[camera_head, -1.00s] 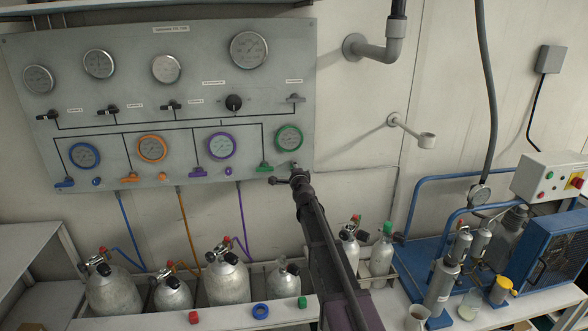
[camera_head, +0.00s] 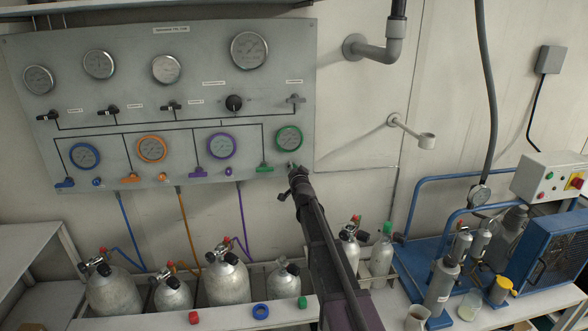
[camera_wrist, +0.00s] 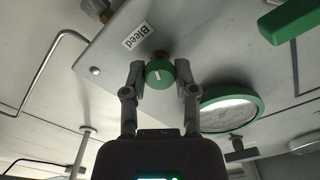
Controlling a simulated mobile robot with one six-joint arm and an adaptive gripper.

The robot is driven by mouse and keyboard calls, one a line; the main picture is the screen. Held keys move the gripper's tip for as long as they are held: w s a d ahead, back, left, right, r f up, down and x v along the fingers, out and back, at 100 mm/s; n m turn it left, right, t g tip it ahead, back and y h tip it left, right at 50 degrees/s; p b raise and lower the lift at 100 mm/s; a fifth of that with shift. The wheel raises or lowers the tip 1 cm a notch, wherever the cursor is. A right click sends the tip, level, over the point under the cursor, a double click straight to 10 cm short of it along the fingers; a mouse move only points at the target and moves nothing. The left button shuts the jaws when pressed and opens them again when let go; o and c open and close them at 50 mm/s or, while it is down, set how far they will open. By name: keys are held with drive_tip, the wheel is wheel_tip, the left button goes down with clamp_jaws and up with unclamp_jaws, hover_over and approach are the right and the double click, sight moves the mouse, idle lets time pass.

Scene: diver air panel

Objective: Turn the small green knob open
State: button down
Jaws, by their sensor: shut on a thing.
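The small green knob (camera_wrist: 159,74) sits under a "Bleed" label (camera_wrist: 136,36) in the wrist view, with a pale mark on its face. My gripper (camera_wrist: 160,80) has one finger on each side of the knob and is shut on it. In the head view my gripper (camera_head: 293,168) reaches the lower right corner of the grey panel (camera_head: 200,110); the knob is hidden or too small to tell there.
A green-rimmed gauge (camera_head: 288,139) is close above my gripper, and it also shows in the wrist view (camera_wrist: 229,109). A green lever handle (camera_head: 265,168) is just left. Cylinders, including one grey cylinder (camera_head: 286,280), stand below.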

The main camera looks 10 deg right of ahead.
drive_tip(key=shift+w+r+n, duration=0.1)
drive_tip(key=shift+n, duration=0.6)
drive_tip(key=shift+c, duration=2)
unclamp_jaws()
drive_tip(key=s, duration=1.2)
